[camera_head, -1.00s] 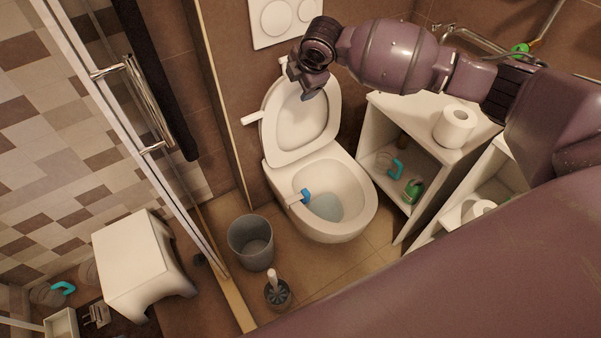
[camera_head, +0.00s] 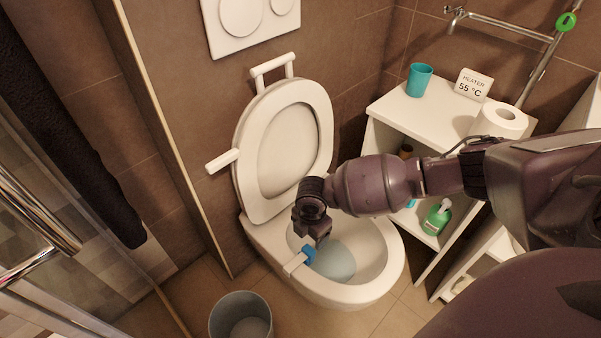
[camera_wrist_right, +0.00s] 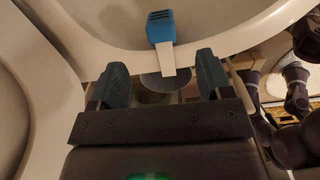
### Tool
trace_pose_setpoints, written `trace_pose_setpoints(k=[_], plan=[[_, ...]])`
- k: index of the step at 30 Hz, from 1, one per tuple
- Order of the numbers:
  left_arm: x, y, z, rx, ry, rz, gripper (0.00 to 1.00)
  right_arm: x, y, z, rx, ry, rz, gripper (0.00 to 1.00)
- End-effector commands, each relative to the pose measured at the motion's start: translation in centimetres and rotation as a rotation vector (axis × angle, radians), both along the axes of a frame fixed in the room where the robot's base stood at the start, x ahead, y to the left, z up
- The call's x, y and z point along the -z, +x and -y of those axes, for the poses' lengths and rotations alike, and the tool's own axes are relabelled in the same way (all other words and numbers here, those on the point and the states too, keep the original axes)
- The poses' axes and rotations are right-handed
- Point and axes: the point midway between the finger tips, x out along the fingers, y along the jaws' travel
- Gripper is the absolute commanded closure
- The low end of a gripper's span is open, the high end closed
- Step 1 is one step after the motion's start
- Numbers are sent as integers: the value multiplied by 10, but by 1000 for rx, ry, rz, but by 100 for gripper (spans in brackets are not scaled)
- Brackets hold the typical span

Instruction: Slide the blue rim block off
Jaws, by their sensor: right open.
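The blue rim block (camera_head: 309,255) hangs by a white clip (camera_head: 294,264) on the front-left rim of the toilet bowl (camera_head: 375,288), with the blue part inside the bowl. In the right wrist view the blue block (camera_wrist_right: 160,24) and its white strap (camera_wrist_right: 167,58) lie just ahead of the fingers. My right gripper (camera_head: 318,240) is over the bowl, close to the block. In the right wrist view the gripper (camera_wrist_right: 158,82) is open, with blue finger pads on either side of the strap's line and nothing between them. My left gripper is out of view.
The toilet lid (camera_head: 290,150) stands raised behind. A grey bin (camera_head: 241,318) is on the floor at front left. A white shelf (camera_head: 440,115) at right holds a teal cup (camera_head: 419,80), a toilet roll (camera_head: 500,120) and a green bottle (camera_head: 437,217).

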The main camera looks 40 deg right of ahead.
Motion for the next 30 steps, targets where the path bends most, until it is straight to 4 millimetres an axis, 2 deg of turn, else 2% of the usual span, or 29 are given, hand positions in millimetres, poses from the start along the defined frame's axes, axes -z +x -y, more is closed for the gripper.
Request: trace_pose_setpoints(k=[5,21,30], plan=[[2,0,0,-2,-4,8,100,12,-1,0,0,-1,-5,28],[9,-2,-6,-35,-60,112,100,93,-3,0,0,-1,-8,28],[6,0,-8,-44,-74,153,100,109,-1,0,-1,0,-3,28]])
